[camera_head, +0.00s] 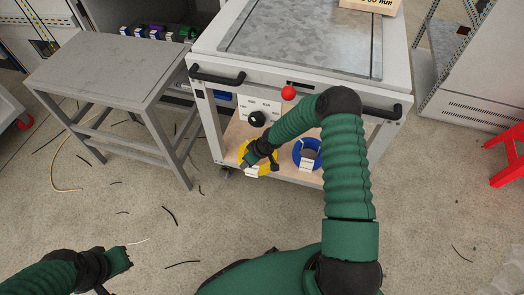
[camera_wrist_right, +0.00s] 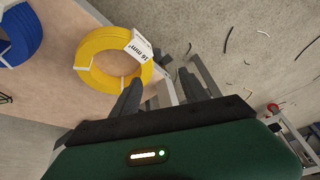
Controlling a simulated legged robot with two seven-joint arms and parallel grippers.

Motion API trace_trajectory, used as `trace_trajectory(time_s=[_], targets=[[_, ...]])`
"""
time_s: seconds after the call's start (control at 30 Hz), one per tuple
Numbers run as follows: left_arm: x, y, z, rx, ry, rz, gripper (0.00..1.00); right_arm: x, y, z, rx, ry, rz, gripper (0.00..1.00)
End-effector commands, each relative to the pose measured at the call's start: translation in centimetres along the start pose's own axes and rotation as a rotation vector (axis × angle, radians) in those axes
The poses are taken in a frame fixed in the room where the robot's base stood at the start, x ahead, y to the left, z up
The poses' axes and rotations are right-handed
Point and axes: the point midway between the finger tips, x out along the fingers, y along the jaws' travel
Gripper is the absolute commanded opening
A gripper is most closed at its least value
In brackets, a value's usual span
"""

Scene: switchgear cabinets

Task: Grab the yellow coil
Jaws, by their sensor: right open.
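The yellow coil (camera_head: 243,152) lies on the wooden lower shelf of the cart, partly hidden behind my right gripper (camera_head: 262,158) in the head view. In the right wrist view the yellow coil (camera_wrist_right: 84,58) is a flat ring with a white "16 mm²" label, lying ahead of the fingers. My right gripper (camera_wrist_right: 160,88) is open and empty, with its left finger overlapping the coil's near edge in the picture; I cannot tell whether it touches. My left gripper (camera_head: 118,262) is low at the left, away from the coil; its jaws are unclear.
A blue coil (camera_head: 298,149) lies on the same shelf, right of the yellow one. The cart top (camera_head: 300,38) and a black handle (camera_head: 217,77) are above the shelf. A grey table (camera_head: 105,70) stands left. A red stand (camera_head: 506,155) is far right. Wire scraps litter the floor.

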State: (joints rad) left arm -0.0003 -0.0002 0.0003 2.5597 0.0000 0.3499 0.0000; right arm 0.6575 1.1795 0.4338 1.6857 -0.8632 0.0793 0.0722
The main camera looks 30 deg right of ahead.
Motion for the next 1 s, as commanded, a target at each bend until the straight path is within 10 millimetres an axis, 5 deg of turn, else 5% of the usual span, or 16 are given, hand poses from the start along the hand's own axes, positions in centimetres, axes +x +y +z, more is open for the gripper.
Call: trace_trajectory(time_s=[0.07, 0.17, 0.5, 1.0], targets=[[-0.4, 0.0, -0.1, -0.001, 0.000, 0.000, 0.00, -1.4, 2.0, 0.2, -0.058, -0.017, 0.029, 0.52], [0.2, 0.0, 0.1, -0.001, -0.001, 0.000, 0.00, -0.7, 2.8, 0.5, -0.087, -0.027, 0.041, 0.52], [4.7, 0.0, 1.1, -0.001, -0.001, 0.000, 0.00, 8.3, 3.2, 1.1, -0.081, -0.026, 0.037, 0.52], [9.7, 0.0, 2.3, -0.001, -0.001, 0.000, 0.00, 15.4, 3.8, 1.1, -0.082, -0.024, 0.037, 0.52]])
